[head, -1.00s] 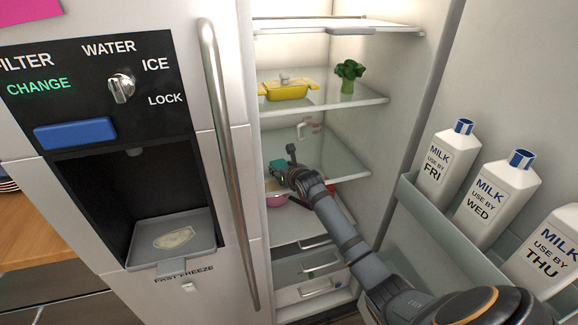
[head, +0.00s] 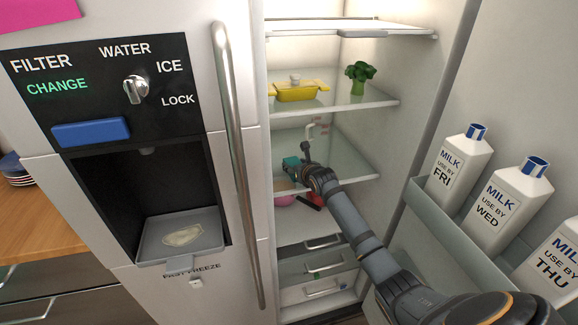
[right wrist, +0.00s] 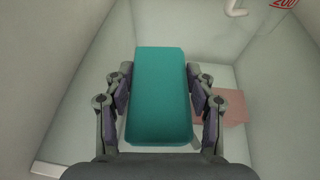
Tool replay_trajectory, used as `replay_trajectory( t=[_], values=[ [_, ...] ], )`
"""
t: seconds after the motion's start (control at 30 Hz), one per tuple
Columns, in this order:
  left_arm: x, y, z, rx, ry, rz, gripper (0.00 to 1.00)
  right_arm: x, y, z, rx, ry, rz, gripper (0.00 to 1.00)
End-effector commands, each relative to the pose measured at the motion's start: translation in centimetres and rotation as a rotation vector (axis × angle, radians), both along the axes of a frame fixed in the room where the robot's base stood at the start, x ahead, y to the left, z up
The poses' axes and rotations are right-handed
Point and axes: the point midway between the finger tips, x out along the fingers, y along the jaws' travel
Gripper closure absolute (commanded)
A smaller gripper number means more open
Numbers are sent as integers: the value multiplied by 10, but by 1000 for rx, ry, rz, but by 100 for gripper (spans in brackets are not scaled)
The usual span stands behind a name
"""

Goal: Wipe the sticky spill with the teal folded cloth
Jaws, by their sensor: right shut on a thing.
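My right gripper (head: 297,170) is inside the open fridge, at the middle glass shelf. It is shut on the teal folded cloth (head: 291,163). In the right wrist view the cloth (right wrist: 162,97) sits between the two fingers (right wrist: 160,100), lengthwise away from the wrist. A pale, cream-coloured spill (head: 182,236) lies on the grey dispenser tray (head: 152,250) in the left door, apart from the cloth. My left gripper is not in view.
A door handle (head: 238,160) stands between dispenser and fridge interior. A yellow dish (head: 298,92) and broccoli (head: 360,80) are on the shelf above. Milk bottles (head: 460,168) fill the right door rack. A pinkish patch (right wrist: 222,108) shows beside the cloth; I cannot tell what it is.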

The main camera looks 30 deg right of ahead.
Motion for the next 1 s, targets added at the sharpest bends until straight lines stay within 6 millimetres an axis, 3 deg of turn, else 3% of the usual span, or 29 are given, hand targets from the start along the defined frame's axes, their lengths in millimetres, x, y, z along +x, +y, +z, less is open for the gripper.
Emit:
replay_trajectory(
  t=[0.27,0.6,0.87,1.0],
  values=[
    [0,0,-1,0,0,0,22,-2,-8,-2,0,3,-1,75],
    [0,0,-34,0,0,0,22,-9,-39,-7,-3,1,-2,75],
    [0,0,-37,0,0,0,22,-11,-46,-3,0,4,-1,75],
    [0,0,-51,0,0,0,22,-13,-55,-7,-3,3,-2,75]
  ],
)
